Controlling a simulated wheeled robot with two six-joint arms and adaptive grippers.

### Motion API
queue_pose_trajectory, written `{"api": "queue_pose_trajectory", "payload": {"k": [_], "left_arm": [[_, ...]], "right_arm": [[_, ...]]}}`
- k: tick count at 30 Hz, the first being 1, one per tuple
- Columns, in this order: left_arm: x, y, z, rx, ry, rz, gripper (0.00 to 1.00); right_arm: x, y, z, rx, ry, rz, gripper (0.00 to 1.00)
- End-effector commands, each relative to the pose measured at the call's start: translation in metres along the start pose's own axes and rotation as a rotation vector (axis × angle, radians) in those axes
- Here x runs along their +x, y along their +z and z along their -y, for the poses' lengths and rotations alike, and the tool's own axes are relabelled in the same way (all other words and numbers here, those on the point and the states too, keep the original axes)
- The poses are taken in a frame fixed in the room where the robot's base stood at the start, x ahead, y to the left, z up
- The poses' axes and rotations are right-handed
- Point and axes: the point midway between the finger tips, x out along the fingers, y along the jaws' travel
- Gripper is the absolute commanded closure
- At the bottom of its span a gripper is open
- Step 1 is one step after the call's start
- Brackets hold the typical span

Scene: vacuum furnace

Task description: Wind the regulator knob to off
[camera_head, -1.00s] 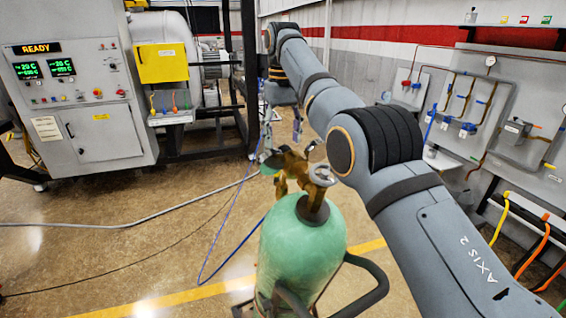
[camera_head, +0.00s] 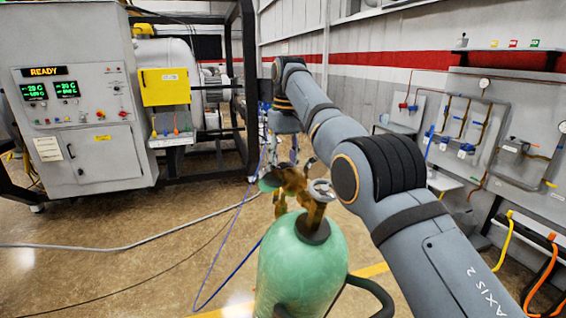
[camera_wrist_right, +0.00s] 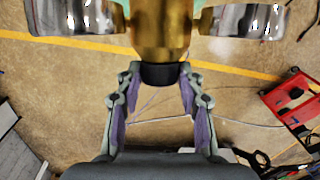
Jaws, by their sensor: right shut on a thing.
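The brass regulator (camera_head: 290,180) sits beside the valve, partly hidden and small there. In the right wrist view the brass regulator body (camera_wrist_right: 162,28) is at the top centre, with a chrome gauge (camera_wrist_right: 75,14) on the left and another (camera_wrist_right: 242,17) on the right. The black regulator knob (camera_wrist_right: 161,74) points toward my wrist. My right gripper (camera_wrist_right: 160,78) is shut on the knob, one finger on each side. My left gripper is not in view.
A furnace control cabinet (camera_head: 85,125) reading READY stands at the left. A wall panel with pipes and valves (camera_head: 500,140) is at the right. Hoses (camera_head: 110,245) lie across the floor. A red cart-like object (camera_wrist_right: 290,100) shows at the right of the wrist view.

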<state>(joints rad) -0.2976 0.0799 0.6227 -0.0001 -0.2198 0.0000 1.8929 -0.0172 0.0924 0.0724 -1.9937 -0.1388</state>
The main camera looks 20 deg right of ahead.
Motion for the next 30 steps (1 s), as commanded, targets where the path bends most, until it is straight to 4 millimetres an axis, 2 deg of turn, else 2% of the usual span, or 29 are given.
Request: {"api": "queue_pose_trajectory", "payload": {"k": [2, 10, 11, 15, 30], "left_arm": [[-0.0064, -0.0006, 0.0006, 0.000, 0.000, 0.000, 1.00], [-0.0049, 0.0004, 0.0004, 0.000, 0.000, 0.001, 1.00], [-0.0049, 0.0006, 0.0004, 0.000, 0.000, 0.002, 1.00], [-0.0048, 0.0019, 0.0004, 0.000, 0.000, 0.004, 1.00], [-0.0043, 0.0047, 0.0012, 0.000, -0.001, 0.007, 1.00]], "right_arm": [[-0.0017, 0.0000, -0.0012, -0.009, -0.046, 0.001, 0.93], [0.0002, 0.0001, -0.0009, -0.015, -0.059, 0.001, 0.93], [0.0002, 0.0001, -0.0008, -0.015, -0.059, 0.001, 0.59], [0.0001, 0.0001, -0.0007, -0.015, -0.059, 0.001, 0.40], [0.0003, 0.0000, -0.0003, -0.014, -0.055, 0.001, 0.39]]}}
